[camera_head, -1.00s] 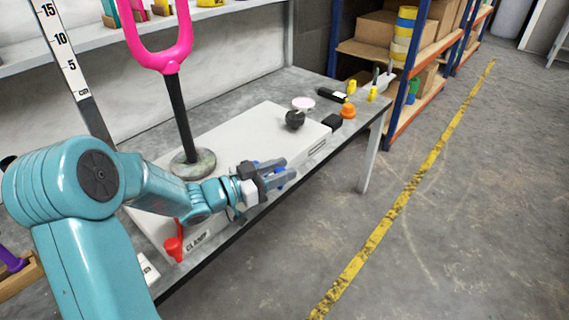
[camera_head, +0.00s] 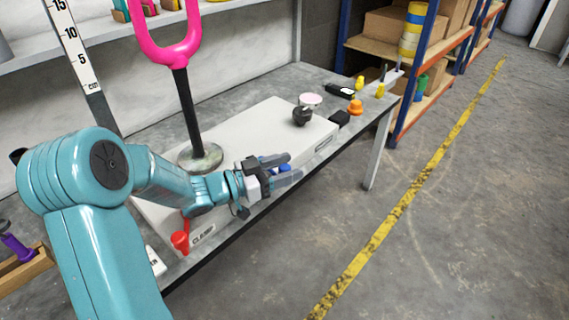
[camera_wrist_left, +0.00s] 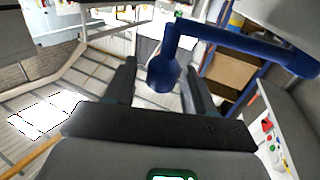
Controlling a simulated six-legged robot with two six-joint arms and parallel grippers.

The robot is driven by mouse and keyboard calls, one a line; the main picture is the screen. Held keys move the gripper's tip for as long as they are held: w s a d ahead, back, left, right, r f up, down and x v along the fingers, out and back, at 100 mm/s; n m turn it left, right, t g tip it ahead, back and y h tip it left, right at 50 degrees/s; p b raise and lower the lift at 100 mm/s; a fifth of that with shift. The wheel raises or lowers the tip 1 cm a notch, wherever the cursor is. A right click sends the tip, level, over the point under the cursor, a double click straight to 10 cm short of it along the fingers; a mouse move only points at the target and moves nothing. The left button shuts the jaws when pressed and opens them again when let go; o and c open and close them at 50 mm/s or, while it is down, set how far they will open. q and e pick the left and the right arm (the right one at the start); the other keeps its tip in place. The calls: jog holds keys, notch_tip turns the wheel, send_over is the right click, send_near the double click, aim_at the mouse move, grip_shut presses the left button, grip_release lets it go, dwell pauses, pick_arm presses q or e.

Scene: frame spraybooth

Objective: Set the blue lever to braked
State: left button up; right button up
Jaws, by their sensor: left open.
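The blue lever (camera_head: 285,166) shows in the head view only as small blue patches behind my left gripper (camera_head: 293,169). The wrist view shows the blue lever (camera_wrist_left: 215,38) large, as a bent bar with a rounded knob. My left gripper (camera_wrist_left: 158,75) is open there, its fingers on either side of the knob in the picture. I cannot tell whether they touch it. The lever's base and its setting marks are hidden. My right gripper is not in view.
The pale panel box (camera_head: 275,118) lies on the grey workbench (camera_head: 265,83). A red lever (camera_head: 181,240) stands at its near end, a black knob (camera_head: 302,117) at its far end. The floor at right is clear.

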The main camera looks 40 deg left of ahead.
pick_arm(q)
notch_tip(320, 180, up, 20)
jog(key=p, duration=0.8)
